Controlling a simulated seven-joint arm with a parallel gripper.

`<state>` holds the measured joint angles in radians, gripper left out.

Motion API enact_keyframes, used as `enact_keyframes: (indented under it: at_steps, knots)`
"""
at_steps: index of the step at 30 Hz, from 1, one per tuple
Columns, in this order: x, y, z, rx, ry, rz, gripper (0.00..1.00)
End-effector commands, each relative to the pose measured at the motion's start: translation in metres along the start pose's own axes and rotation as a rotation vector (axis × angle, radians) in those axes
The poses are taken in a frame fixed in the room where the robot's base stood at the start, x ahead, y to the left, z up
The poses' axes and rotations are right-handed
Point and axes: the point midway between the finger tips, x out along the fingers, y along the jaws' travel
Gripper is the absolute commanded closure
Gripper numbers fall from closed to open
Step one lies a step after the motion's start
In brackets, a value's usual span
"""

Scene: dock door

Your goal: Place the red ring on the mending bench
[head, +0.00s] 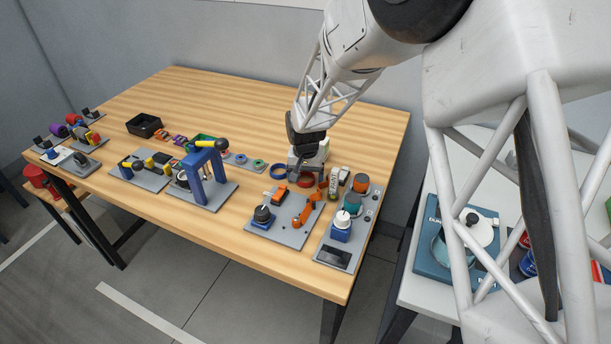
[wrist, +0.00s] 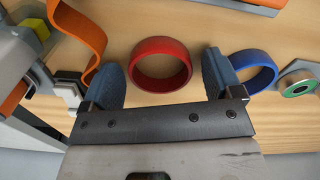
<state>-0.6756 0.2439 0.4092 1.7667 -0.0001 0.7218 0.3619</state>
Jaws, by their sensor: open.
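The red ring (wrist: 161,45) lies flat on the wooden table top (head: 215,92). In the wrist view my gripper (wrist: 161,68) is open, with one blue-grey finger on each side of the ring and a gap to it on both sides. I cannot tell for sure which surface is the mending bench; a white table (head: 420,255) stands at the right.
A blue ring (wrist: 254,57) lies close beside the right finger. An orange curved strip (wrist: 94,42) is near the left finger. Grey boards with parts, a blue frame (head: 209,174) and a black bin (head: 144,125) stand on the table. Its back left is clear.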

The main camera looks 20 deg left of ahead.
Motion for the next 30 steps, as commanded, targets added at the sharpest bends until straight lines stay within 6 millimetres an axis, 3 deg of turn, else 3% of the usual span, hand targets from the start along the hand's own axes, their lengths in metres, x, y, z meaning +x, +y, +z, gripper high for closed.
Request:
enact_keyframes:
  at_steps: [11,30]
  knots:
    - [-0.021,0.000,0.000,0.000,0.002,-0.001,0.15]
    - [-0.112,0.000,0.000,0.000,0.001,0.000,0.15]
